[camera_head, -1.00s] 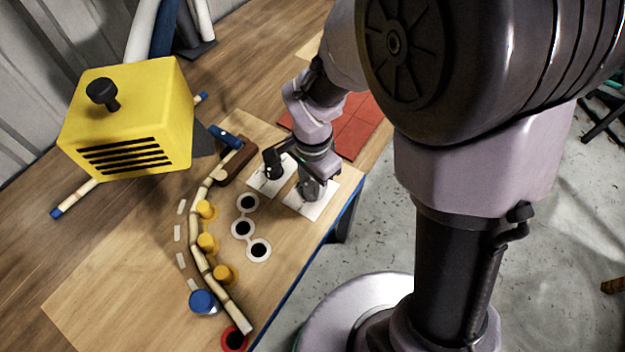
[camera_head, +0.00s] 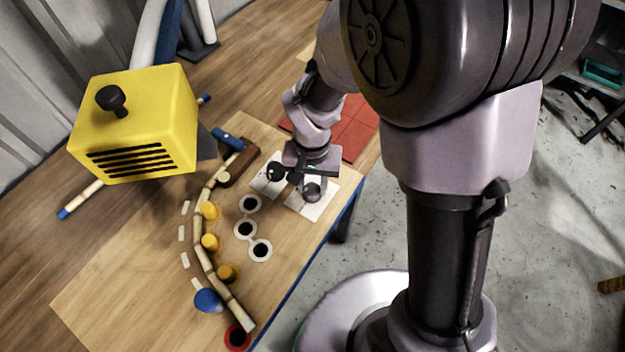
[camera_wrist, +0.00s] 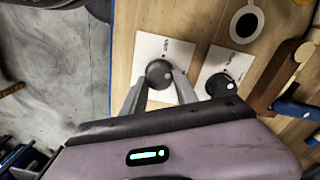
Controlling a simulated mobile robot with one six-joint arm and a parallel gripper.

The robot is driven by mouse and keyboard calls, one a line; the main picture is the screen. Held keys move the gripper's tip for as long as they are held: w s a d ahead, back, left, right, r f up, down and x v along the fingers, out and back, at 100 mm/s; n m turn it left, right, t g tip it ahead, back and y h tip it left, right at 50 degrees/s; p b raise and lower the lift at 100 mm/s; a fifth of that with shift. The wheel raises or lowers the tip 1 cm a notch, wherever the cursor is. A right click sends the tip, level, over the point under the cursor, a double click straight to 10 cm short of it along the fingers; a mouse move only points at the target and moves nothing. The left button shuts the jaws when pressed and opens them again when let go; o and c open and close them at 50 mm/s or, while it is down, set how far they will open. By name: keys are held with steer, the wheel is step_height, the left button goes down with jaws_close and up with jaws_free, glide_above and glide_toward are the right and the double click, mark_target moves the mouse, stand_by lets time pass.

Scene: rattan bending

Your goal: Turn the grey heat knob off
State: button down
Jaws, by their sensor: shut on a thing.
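The grey heat knob (camera_wrist: 158,71) is round and sits on a white plate (camera_wrist: 178,48) with a small dark mark. In the head view the knob (camera_head: 312,189) shows just below my wrist. My gripper (camera_wrist: 163,80) has one finger on each side of the knob and is shut on it. A small pale mark shows on the knob's face. What the printed mark on the plate says is too small to read. The yellow heater box (camera_head: 135,120) has dark slots and a black knob on top.
A darker knob (camera_wrist: 220,84) on its own white plate stands close beside. A bent rattan pole (camera_head: 203,250) runs along several yellow pegs, with a blue knob (camera_head: 208,300) near its lower end. Black holes with white rims (camera_head: 246,229) lie between. The table's blue edge is close.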

mark_target(311, 187)
steer(key=n+p, duration=0.1)
steer(key=n, duration=0.4)
steer(key=shift+a+r+n+p, duration=0.1)
steer(key=shift+n+p, duration=0.2)
steer(key=shift+p, duration=0.05)
steer(key=shift+n+p, duration=0.6)
steer(key=shift+n, duration=1.5)
steer(key=c, duration=0.9)
jaws_free()
steer(key=shift+c, duration=0.2)
step_height(311, 187, up, 17)
steer(key=p, duration=0.6)
steer(key=shift+r+p, duration=0.15)
steer(key=shift+p, duration=0.25)
